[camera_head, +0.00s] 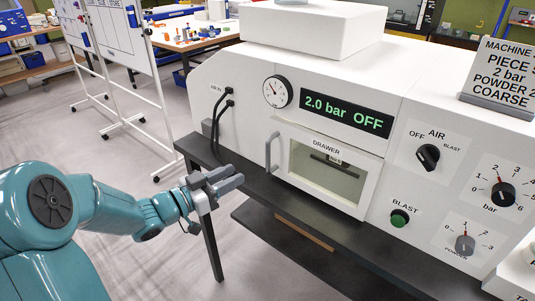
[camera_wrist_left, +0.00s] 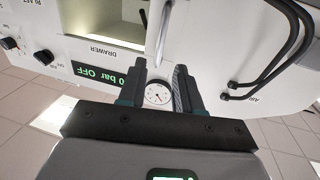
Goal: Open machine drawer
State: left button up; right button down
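The machine drawer (camera_head: 370,192) is a white-framed front with a glass window, labelled DRAWER, and sits flush in the white machine. Its grey vertical bar handle (camera_head: 271,152) is on the left side of the front. My left gripper (camera_head: 228,180) is left of the handle, apart from it, with its fingers pointing toward the machine. In the left wrist view, which shows the machine upside down, the two dark fingers (camera_wrist_left: 162,82) are spread with nothing between them. The handle (camera_wrist_left: 163,30) is beyond the gap between them. My right gripper is in neither view.
A dark bench ledge (camera_head: 270,191) runs below the drawer. Black air hoses (camera_head: 217,122) hang left of the handle. A round gauge (camera_head: 278,92), a display reading 2.0 bar OFF (camera_head: 346,110) and several knobs are on the panel. Open floor lies to the left.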

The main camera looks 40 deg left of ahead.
aim_at(268, 172)
pick_arm(q)
jog(key=p+x, duration=0.2)
jog(key=x, duration=1)
jog(key=shift+w+p, duration=0.3)
jog(key=shift+p, duration=0.05)
jog(key=shift+s, duration=0.15)
grip_shut()
